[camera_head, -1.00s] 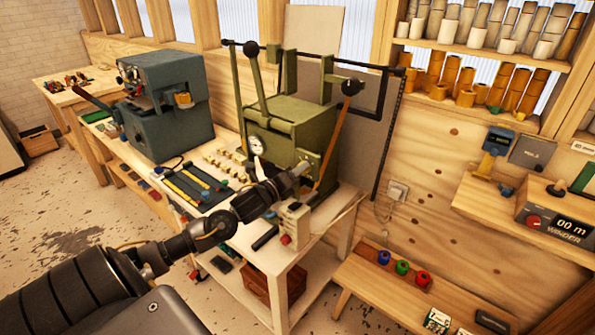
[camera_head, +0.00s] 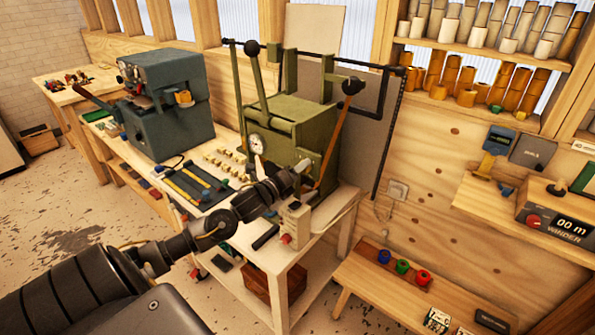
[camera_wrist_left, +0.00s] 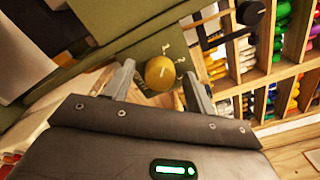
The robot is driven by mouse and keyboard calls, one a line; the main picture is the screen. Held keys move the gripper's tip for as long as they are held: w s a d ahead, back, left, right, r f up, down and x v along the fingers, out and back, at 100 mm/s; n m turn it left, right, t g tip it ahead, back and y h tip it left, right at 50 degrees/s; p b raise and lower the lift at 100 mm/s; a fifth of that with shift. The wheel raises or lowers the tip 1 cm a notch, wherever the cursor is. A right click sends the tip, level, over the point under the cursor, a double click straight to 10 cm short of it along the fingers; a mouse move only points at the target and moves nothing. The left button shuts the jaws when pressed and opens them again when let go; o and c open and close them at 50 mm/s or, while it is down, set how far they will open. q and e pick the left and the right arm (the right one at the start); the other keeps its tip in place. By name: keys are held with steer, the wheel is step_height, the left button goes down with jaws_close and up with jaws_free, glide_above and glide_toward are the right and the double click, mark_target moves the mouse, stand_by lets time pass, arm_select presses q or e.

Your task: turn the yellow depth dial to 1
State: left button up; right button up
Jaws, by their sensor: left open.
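The yellow depth dial (camera_wrist_left: 159,72) is a round knob on the olive-green machine panel, seen in the left wrist view. Small pale marks (camera_wrist_left: 179,60) beside it look like the numbers 1, 2 and 3, and I cannot tell where the dial points. My left gripper (camera_wrist_left: 158,88) is open, with one finger on each side of the dial. I cannot tell whether either finger touches it. In the head view my left gripper (camera_head: 298,171) is at the side of the green machine (camera_head: 290,125), and the dial is hidden there. My right gripper is out of view.
The green machine stands on a wooden bench (camera_head: 325,225), with a blue-grey machine (camera_head: 172,100) to its left. A white box (camera_head: 294,222) is just below my gripper. A low shelf with coloured spools (camera_head: 403,267) stands to the right.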

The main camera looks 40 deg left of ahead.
arm_select(q)
steer(key=s+b, duration=0.3)
steer(key=s, duration=0.7)
steer(key=shift+s+d+b, duration=0.15)
steer(key=shift+s+b, duration=0.2)
steer(key=shift+s, duration=0.05)
